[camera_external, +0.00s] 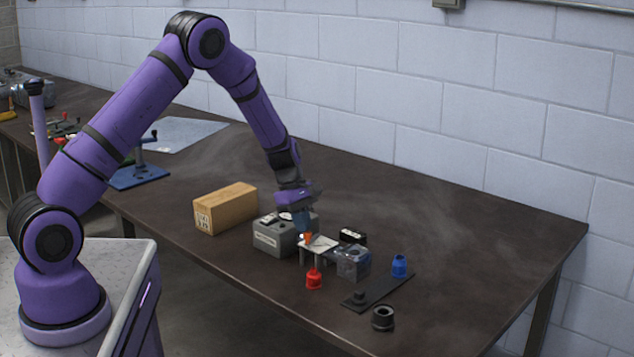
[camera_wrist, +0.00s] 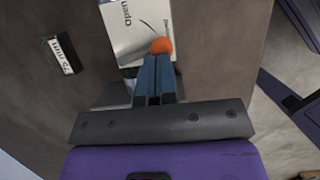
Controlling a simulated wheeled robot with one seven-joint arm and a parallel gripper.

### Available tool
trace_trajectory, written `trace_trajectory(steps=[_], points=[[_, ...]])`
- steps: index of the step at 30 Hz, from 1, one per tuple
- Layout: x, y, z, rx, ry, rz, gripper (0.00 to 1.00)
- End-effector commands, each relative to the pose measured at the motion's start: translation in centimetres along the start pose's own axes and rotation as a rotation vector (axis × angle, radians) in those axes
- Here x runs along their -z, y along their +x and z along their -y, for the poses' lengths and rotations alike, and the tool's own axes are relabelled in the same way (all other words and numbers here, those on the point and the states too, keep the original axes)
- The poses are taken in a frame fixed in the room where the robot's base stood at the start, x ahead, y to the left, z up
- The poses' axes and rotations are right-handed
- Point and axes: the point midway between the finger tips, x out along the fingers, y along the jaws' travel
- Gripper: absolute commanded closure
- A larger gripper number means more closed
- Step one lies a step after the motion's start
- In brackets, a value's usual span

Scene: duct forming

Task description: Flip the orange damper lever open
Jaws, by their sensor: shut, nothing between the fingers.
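The orange damper lever tip (camera_wrist: 161,46) shows in the wrist view as a round knob just beyond my fingertips. My gripper (camera_wrist: 156,58) is shut with no object between its blue fingers, and its tips are at or very near the knob. The knob lies over a white plate (camera_wrist: 122,36) printed with "Open" and a curved line. In the external view the orange lever (camera_external: 308,237) shows below my gripper (camera_external: 304,232), above the white plate (camera_external: 320,244) on its stand. The rest of the lever is hidden, and I cannot tell contact for sure.
A grey box (camera_external: 270,238) and a cardboard box (camera_external: 226,208) stand left of the plate. A red part (camera_external: 314,279), a clear block (camera_external: 353,262), a blue part (camera_external: 399,266) and a black ring (camera_external: 383,318) sit nearby. The table's right side is clear.

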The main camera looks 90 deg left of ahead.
Motion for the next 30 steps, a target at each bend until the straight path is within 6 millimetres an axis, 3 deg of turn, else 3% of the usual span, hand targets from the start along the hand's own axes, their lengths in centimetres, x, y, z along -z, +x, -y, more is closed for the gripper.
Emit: trace_trajectory(steps=[30], points=[[-1.1, 0.5, 0.1, -0.080, -0.215, -0.001, 1.00]])
